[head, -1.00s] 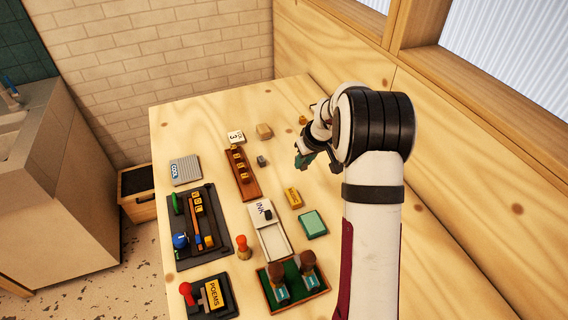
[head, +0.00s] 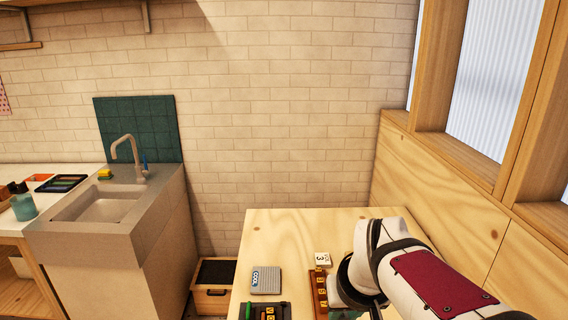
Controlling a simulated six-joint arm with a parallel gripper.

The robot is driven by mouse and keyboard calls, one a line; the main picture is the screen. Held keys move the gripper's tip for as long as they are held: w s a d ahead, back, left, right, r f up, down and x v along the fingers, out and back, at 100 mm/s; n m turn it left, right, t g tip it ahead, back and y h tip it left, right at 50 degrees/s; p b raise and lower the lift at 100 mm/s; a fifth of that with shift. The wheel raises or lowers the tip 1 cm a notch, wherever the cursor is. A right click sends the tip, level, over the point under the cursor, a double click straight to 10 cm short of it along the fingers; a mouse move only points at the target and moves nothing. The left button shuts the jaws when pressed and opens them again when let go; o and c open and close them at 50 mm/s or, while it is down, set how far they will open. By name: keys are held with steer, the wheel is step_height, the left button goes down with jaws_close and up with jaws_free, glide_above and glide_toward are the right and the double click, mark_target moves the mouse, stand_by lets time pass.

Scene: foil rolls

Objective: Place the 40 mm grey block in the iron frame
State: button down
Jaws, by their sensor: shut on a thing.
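My gripper (head: 346,314) shows only as a teal sliver at the bottom edge, under my white wrist and just right of the brown type tray. It is low over the spot where the small grey block lay, and is shut on what I take to be that block. The block itself is hidden by my arm and the picture's edge. The dark iron frame (head: 247,311) shows only its far end at the bottom, left of the type tray, with a green strip and gold letter pieces inside. The rest of the frame is cut off.
A brown tray of gold letters (head: 321,297), a white tile marked 3 (head: 322,259) and a grey COOL block (head: 266,280) lie on the pale wooden table (head: 275,230). The table's far part is clear. A wooden wall borders the right, and a sink (head: 100,207) stands left.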

steer(key=w+d+f, duration=0.6)
steer(key=d+f, duration=0.2)
steer(key=d, duration=0.1)
steer(key=w+d+f, duration=0.5)
steer(key=d+f, duration=0.3)
steer(key=w+a+f, duration=0.3)
steer(key=a, duration=0.1)
steer(key=w+a+f, duration=0.3)
steer(key=w+f, duration=0.1)
steer(key=shift+w+a+f, duration=0.1)
steer(key=shift+w+a, duration=0.1)
steer(key=shift+a, duration=0.15)
steer(key=shift+w+a+f, duration=0.15)
steer(key=shift+a+f, duration=0.05)
steer(key=shift+f, duration=1.95)
steer(key=c, duration=0.7)
jaws_free()
steer(key=shift+f, duration=0.1)
steer(key=shift+c, duration=0.2)
